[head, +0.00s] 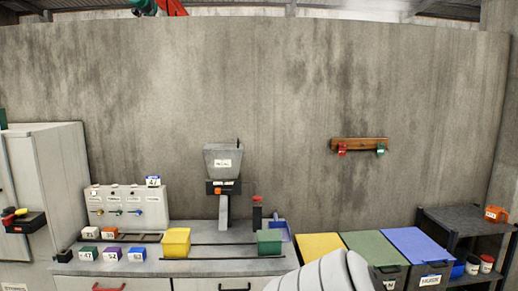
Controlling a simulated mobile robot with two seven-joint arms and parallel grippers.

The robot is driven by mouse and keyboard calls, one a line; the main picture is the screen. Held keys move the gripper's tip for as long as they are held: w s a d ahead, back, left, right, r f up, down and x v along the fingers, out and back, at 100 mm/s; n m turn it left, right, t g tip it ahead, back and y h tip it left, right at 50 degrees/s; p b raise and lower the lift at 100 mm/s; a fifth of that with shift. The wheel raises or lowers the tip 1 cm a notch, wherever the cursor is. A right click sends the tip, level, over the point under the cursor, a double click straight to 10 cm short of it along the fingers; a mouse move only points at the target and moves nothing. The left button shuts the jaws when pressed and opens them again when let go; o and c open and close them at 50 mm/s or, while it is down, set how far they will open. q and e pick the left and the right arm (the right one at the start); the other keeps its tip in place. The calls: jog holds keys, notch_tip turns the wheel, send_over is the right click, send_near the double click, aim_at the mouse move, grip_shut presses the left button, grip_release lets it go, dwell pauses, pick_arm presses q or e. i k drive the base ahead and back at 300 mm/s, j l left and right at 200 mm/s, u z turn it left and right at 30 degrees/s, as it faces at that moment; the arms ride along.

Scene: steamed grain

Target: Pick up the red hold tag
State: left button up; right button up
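A small red tag (342,149) hangs at the left end of a wooden rack (360,143) on the concrete wall, right of centre in the head view. It looks like the red hold tag, but it is too small to read. A green tag (380,149) hangs at the rack's right end. A pale, rounded link of my arm shows at the bottom edge, right of centre. Neither gripper is in view.
A grey counter (215,237) along the wall bears a hopper (222,161), a yellow bin (176,242), a green bin (269,242) and several small labelled blocks. Bins with yellow, green and blue (417,243) lids stand below the rack. A dark shelf (459,217) stands at right.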

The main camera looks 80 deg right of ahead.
aim_at(342, 151)
jog(key=z, duration=3.15)
jog(key=i+l, duration=0.25)
jog(key=i, duration=0.2)
jog(key=i+l+z, duration=0.1)
jog(key=i+l, duration=0.2)
jog(key=i, duration=0.15)
jog(key=i+l, duration=0.2)
jog(key=i, duration=0.25)
jog(key=i+l+z, duration=0.1)
jog(key=i+l, duration=0.15)
jog(key=i, duration=0.2)
jog(key=i+l, duration=0.2)
jog(key=i, duration=0.25)
